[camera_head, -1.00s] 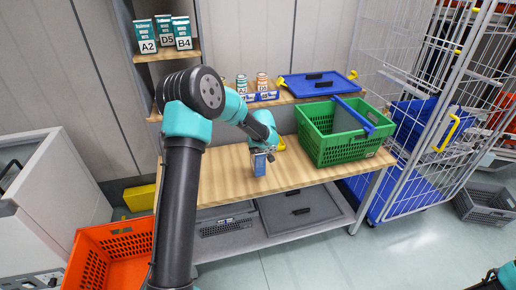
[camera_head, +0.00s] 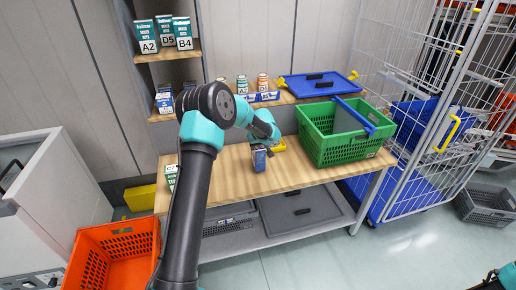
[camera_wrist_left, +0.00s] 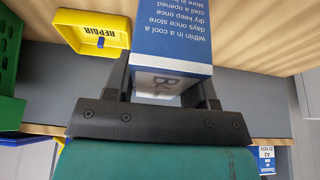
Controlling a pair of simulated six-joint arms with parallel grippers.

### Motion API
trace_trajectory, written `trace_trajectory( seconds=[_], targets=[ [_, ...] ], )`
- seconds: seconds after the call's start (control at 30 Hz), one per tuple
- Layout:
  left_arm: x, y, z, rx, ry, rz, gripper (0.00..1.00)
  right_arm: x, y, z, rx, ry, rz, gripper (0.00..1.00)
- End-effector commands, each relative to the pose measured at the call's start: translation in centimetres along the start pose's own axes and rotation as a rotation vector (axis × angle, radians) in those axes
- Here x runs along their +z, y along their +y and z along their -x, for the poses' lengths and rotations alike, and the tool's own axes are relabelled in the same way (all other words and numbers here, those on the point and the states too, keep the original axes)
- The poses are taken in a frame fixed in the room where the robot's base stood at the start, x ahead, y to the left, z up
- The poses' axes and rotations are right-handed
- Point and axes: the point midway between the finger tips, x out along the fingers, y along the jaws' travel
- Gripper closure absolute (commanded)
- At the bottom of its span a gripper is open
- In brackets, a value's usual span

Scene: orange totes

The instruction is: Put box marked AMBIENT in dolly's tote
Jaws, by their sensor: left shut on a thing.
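My left gripper (camera_head: 261,147) points down over the wooden table and is shut on a small blue and white box (camera_head: 259,161). In the left wrist view the box (camera_wrist_left: 172,45) sits between the fingers, with storage text on its blue side and a label starting with "B". No AMBIENT mark can be read. In the head view I cannot tell whether the box touches the table. An orange tote (camera_head: 112,231) stands on the left, below table height; no dolly shows under it. Only a bit of my right arm shows at the bottom right corner.
A green basket (camera_head: 340,150) stands on the table's right side. A yellow REPAIR tray (camera_wrist_left: 95,28) lies beside the held box. Boxes (camera_head: 183,33) fill the upper shelf, with more (camera_head: 165,100) below. A carton (camera_head: 172,175) stands at the table's left end. A cage trolley (camera_head: 440,120) is right.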

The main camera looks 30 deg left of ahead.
Motion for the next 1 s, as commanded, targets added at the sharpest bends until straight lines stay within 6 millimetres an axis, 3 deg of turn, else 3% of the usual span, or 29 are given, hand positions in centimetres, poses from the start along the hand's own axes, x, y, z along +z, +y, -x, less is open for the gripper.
trace_trajectory(
  seconds=[0.13,0.53,0.57,0.8,1.0],
  targets=[
    [0.46,-0.04,-1.25,0.001,0.001,0.001,1.00,0.00,0.00,0.00,0.000,0.000,0.000,0.24],
    [0.60,-0.02,-1.58,0.001,0.001,0.001,1.00,0.00,0.00,0.00,0.000,0.000,0.000,0.24],
    [0.63,-0.02,-1.60,0.000,0.000,0.001,0.47,0.00,0.00,0.00,0.000,0.000,0.000,0.24],
    [0.62,-0.02,-1.58,0.001,0.000,0.001,0.24,0.00,0.00,0.00,0.000,0.000,0.000,0.24],
    [0.62,-0.02,-1.57,0.001,0.001,0.001,0.24,0.00,0.00,0.00,0.000,0.000,0.000,0.24]
  ],
)
